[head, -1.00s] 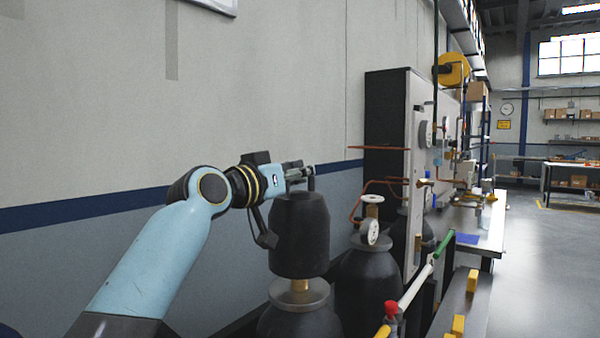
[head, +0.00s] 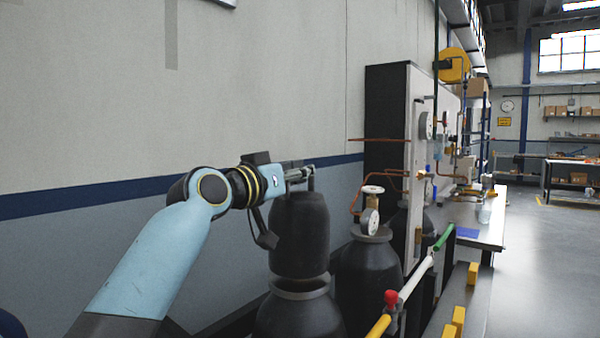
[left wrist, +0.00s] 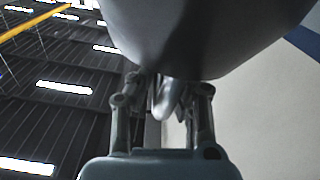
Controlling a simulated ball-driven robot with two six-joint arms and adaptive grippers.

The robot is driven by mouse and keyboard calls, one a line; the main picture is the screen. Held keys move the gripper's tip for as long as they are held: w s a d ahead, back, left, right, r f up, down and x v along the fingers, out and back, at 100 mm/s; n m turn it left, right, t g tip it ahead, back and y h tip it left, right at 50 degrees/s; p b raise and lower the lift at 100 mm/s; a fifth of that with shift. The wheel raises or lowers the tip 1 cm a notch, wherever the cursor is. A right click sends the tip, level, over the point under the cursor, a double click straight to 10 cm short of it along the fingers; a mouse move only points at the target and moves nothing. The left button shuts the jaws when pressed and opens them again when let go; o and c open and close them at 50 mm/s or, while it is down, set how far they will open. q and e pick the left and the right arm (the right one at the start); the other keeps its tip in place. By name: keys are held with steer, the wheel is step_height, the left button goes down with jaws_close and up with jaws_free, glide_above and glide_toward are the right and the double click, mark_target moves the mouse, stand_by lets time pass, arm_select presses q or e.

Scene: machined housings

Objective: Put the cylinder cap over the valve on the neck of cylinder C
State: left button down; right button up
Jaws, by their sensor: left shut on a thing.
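The cylinder cap (head: 300,238) is a dark, upright, bell-shaped cover. My left gripper (head: 306,177) is shut on its top. The cap sits directly above a dark gas cylinder (head: 298,318), its lower rim at or just above the neck collar. I cannot tell whether they touch. The valve on this neck is hidden by the cap. No letter shows on the cylinder, so I cannot confirm it is C. In the left wrist view the cap (left wrist: 205,40) fills the top, with the gripper fingers (left wrist: 165,100) below it. My right gripper is not in view.
A rail with yellow, white and green sections (head: 415,278) runs in front. A tall panel cabinet (head: 390,130) stands behind. The grey wall is at the left.

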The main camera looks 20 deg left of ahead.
arm_select(q)
steer(key=shift+f+b, duration=0.85)
steer(key=shift+f, duration=0.2)
steer(key=c, duration=1.3)
jaws_free()
steer(key=shift+o, duration=0.2)
steer(key=shift+f, duration=0.1)
steer(key=v, duration=1.2)
steer(key=shift+s+d, duration=0.1)
